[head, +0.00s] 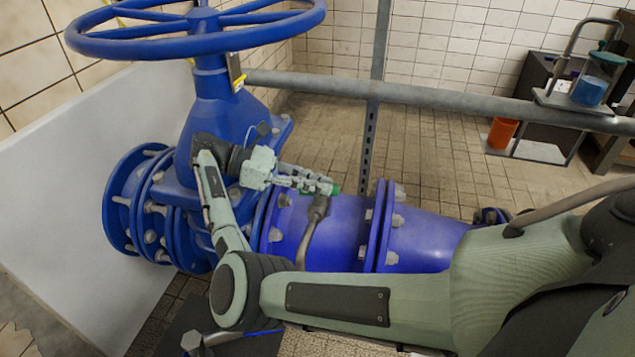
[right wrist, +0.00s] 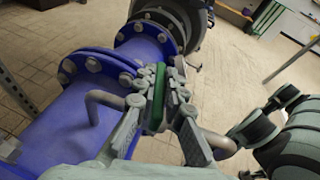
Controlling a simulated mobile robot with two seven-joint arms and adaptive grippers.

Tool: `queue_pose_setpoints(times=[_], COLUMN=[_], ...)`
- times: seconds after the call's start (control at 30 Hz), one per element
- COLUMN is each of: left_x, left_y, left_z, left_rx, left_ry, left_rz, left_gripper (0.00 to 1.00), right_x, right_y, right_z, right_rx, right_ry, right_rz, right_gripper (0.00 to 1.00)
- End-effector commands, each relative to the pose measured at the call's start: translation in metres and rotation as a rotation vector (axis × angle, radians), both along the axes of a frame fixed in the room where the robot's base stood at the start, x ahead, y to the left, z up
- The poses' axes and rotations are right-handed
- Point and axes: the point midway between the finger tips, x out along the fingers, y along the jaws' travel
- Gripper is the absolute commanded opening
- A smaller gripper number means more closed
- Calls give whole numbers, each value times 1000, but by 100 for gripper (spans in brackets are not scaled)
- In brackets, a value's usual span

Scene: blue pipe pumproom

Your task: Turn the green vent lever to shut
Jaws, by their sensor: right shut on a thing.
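The green vent lever shows in the right wrist view (right wrist: 158,98) as a narrow green bar between the fingers. The lever is beside the top of a bent grey vent pipe (head: 313,228), which rises from the blue pipe (head: 342,222). The lever's exact angle to the vent pipe is hard to tell. My left gripper is in neither view.
A large blue handwheel (head: 190,45) stands over the blue valve body (head: 212,105), left of my gripper. Bolted flanges (head: 377,225) lie close by on the pipe. A grey rail (head: 440,97) crosses behind.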

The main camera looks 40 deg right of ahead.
Motion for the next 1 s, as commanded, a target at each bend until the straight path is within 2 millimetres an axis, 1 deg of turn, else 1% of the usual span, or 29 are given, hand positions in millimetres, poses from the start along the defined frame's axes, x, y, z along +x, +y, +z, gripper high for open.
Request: queue_pose_setpoints(times=[0.03, 0.17, 0.2, 0.3, 0.37, 0.57, 0.67, 1.0], left_x=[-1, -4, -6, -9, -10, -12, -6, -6], left_y=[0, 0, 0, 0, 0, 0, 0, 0], left_z=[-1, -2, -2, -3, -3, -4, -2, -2], left_rx=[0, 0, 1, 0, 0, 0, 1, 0], left_ry=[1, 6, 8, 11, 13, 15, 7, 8], left_rz=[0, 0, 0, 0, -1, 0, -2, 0], left_gripper=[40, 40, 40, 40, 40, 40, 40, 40], right_x=[-2, -3, -3, -3, -2, -2, -1, -3], right_y=[-2, -2, -2, -1, -1, 0, 0, -3], right_z=[-3, -3, -3, -3, -3, -2, -2, -1], right_rx=[0, 0, 0, 1, 1, 2, 2, -2], right_ry=[4, 5, 5, 4, 4, 3, 3, -4], right_rz=[-6, -7, -7, -6, -5, -3, -3, 37], right_gripper=[0, 0, 13, 25, 31, 31, 31, 31])
